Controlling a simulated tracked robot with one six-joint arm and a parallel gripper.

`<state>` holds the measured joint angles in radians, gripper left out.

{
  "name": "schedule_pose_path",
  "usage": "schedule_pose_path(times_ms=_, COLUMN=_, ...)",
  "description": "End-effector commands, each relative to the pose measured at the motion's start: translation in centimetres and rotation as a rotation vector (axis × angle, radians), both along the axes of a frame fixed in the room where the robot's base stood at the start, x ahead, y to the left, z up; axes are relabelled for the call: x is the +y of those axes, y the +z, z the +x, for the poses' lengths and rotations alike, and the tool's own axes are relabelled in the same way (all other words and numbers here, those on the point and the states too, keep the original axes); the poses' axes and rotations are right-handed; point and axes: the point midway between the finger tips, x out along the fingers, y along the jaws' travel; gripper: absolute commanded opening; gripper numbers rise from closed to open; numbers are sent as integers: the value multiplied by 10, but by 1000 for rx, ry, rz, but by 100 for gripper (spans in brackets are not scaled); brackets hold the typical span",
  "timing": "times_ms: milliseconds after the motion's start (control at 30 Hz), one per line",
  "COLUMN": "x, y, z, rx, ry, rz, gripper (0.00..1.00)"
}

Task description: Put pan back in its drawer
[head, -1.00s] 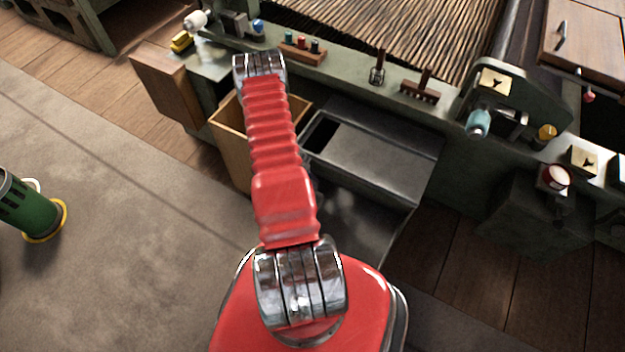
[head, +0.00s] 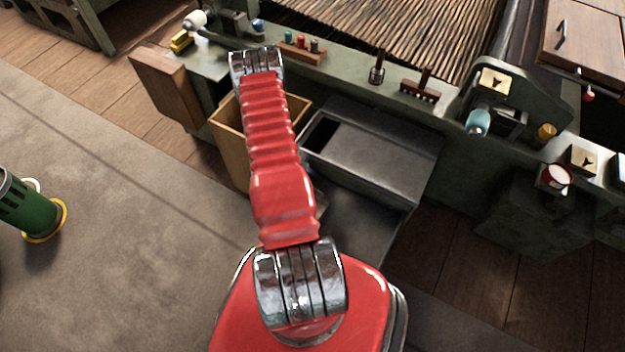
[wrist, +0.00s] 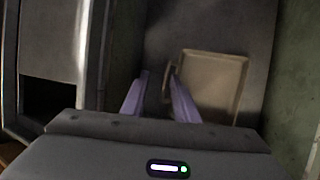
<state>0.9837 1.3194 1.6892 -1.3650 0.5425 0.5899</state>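A beige square pan (wrist: 212,85) with a raised rim lies on a dark grey surface in the wrist view, its handle (wrist: 167,84) pointing left. My gripper (wrist: 158,73) is open, its two purple fingers apart. The handle shows between the fingertips, nearer the right one; I cannot tell whether they touch. An open wooden drawer (head: 229,137) stands out from the green bench in the head view, partly hidden by my red arm. My gripper is hidden in the head view.
A grey metal box (head: 385,155) with a dark opening juts out right of the drawer; what appears to be it fills the left of the wrist view (wrist: 50,45). A green panel (wrist: 292,80) bounds the right. Small tools line the bench top (head: 350,72).

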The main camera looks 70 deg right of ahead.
Motion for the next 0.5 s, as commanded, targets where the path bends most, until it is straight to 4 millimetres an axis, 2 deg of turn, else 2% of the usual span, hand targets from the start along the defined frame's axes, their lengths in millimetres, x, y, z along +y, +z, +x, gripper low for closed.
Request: schedule_pose_path(times_ms=500, x=20, y=62, z=31, rx=-2, ry=2, rz=-2, gripper=27)
